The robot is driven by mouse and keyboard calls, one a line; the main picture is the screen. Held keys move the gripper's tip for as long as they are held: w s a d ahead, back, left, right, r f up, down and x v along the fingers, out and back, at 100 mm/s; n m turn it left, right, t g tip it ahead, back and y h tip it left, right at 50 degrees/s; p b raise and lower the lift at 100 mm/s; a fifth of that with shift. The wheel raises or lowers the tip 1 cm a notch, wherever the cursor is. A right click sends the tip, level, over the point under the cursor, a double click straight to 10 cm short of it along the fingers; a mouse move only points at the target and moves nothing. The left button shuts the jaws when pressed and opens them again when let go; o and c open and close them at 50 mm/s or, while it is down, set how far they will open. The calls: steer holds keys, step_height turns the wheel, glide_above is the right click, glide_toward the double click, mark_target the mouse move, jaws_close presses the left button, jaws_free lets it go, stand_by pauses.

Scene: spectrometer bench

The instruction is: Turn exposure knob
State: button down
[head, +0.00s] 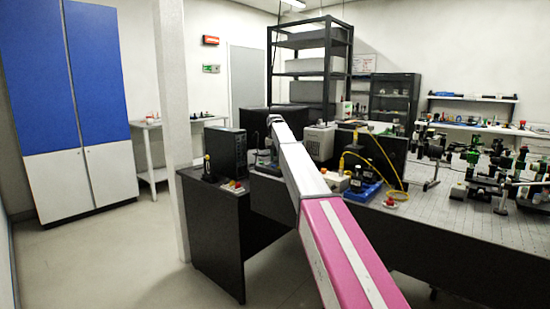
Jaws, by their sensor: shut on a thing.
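My arm reaches from the bottom of the head view away over the bench, and its far end is a dark joint near the black cabinet. My gripper is not visible; the arm and the equipment at its far end hide that place. I cannot make out the exposure knob. A beige box-shaped instrument (319,142) stands on the bench just right of the arm. I cannot tell whether it carries the knob.
A black computer tower (227,153) stands on the dark desk, left of the arm. A blue tray (371,190) with bottles and a yellow cable (398,177) lie to the right. Optics crowd the perforated table (440,225). The floor at left is clear, beside a white pillar (172,110).

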steer(key=shift+n, duration=0.8)
steer(key=c, duration=1)
jaws_free()
steer(key=shift+r, duration=0.1)
step_height(320, 180, up, 11)
steer(key=shift+f, duration=0.15)
